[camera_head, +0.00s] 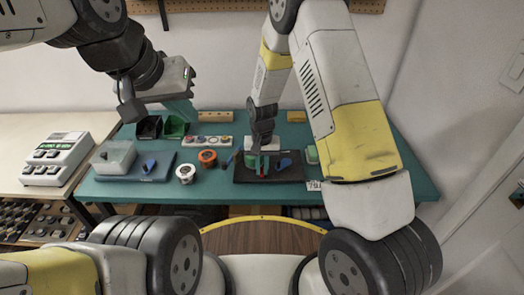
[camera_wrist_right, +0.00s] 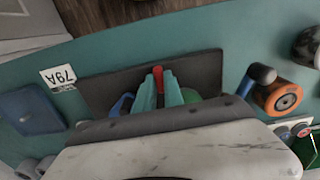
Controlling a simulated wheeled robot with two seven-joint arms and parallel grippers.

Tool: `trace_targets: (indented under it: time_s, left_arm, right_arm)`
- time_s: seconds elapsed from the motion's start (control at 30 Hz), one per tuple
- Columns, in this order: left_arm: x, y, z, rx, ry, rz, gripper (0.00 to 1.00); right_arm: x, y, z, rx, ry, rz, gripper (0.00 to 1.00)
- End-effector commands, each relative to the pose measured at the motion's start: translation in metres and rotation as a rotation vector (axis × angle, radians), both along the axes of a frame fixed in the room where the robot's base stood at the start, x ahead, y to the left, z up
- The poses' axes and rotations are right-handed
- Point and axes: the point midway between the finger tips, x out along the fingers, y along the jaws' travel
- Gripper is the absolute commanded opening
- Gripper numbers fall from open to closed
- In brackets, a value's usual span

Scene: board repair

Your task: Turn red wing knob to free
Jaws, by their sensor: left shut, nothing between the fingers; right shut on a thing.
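The red wing knob (camera_wrist_right: 158,77) stands on a dark base plate (camera_wrist_right: 205,72). In the right wrist view its red end shows between the teal fingertips of my right gripper (camera_wrist_right: 158,92), which is shut on it. The fingers hide most of the knob. In the head view the knob (camera_head: 264,172) is a small red spot below my right gripper (camera_head: 263,164), over the dark plate (camera_head: 241,176). My left gripper (camera_head: 182,112) is raised above the back left of the teal table, shut and empty.
On the plate, a blue part (camera_wrist_right: 122,105) and a green part (camera_wrist_right: 192,96) flank the fingers. An orange spool (camera_head: 208,157) and a white spool (camera_head: 186,174) stand to the left. A 79A label (camera_wrist_right: 60,77) lies beside the plate. A clear box (camera_head: 113,157) stands further left.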

Motion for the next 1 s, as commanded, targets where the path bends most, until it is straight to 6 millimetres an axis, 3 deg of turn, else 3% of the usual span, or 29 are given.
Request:
trace_targets:
  time_s: [0.37, 1.0]
  left_arm:
    - [0.0, 0.0, 0.0, 0.0, 0.0, 0.0, 0.0]
    - [0.0, 0.0, 0.0, 0.0, 0.0, 0.0, 0.0]
  right_arm:
    - [0.0004, -0.0002, 0.0006, 0.001, 0.0, 0.194, 0.0]
    - [0.0009, -0.0004, 0.0009, 0.0, -0.002, 0.799, 0.0]
